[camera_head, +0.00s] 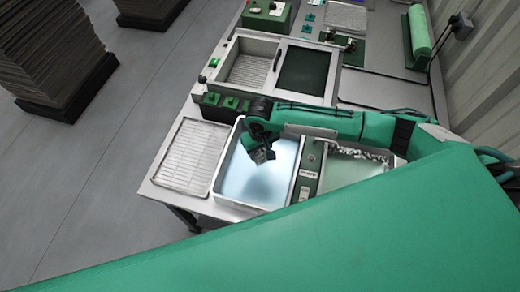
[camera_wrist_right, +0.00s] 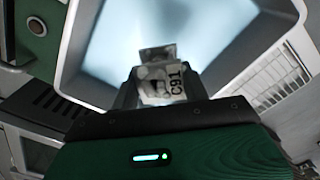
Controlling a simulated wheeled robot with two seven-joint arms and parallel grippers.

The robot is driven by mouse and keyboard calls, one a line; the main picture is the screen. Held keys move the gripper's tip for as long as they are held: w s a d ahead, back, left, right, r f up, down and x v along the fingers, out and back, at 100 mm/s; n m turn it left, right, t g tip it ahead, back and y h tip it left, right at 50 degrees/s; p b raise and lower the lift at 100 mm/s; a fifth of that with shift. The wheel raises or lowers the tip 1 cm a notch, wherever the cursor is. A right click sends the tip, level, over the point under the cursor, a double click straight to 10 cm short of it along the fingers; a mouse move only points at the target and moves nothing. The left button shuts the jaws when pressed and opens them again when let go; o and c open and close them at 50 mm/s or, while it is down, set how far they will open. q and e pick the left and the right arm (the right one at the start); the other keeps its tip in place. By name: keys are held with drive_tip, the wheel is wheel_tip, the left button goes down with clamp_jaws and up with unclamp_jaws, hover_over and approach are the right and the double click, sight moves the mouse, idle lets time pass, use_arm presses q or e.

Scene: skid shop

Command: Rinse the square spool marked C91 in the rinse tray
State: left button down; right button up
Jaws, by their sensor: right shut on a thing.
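The square spool marked C91 (camera_wrist_right: 160,85) is a pale, printed piece with its label facing the right wrist camera. My right gripper (camera_head: 262,153) is shut on it and holds it over the tray of light blue liquid (camera_head: 258,188). The same tray shows beyond the spool in the right wrist view (camera_wrist_right: 262,52). I cannot tell whether the spool touches the liquid. My left gripper is not in view.
A wire draining rack (camera_head: 193,157) lies left of the blue tray. A second tray with pale green liquid (camera_head: 345,173) is to the right, past a green control panel (camera_head: 308,170). A metal basin (camera_head: 250,70) and a dark panel (camera_head: 304,71) lie behind. Stacked sheets stand on the floor at left.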

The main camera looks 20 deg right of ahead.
wheel_tip(320, 180, down, 11)
drive_tip(key=b, duration=0.4)
drive_tip(key=shift+r, duration=0.2)
drive_tip(key=shift+f, duration=0.35)
idle(0.9)
idle(0.5)
drive_tip(key=shift+w+d+r+p, duration=0.1)
drive_tip(key=shift+w+d+p, duration=0.35)
drive_tip(key=shift+w, duration=0.3)
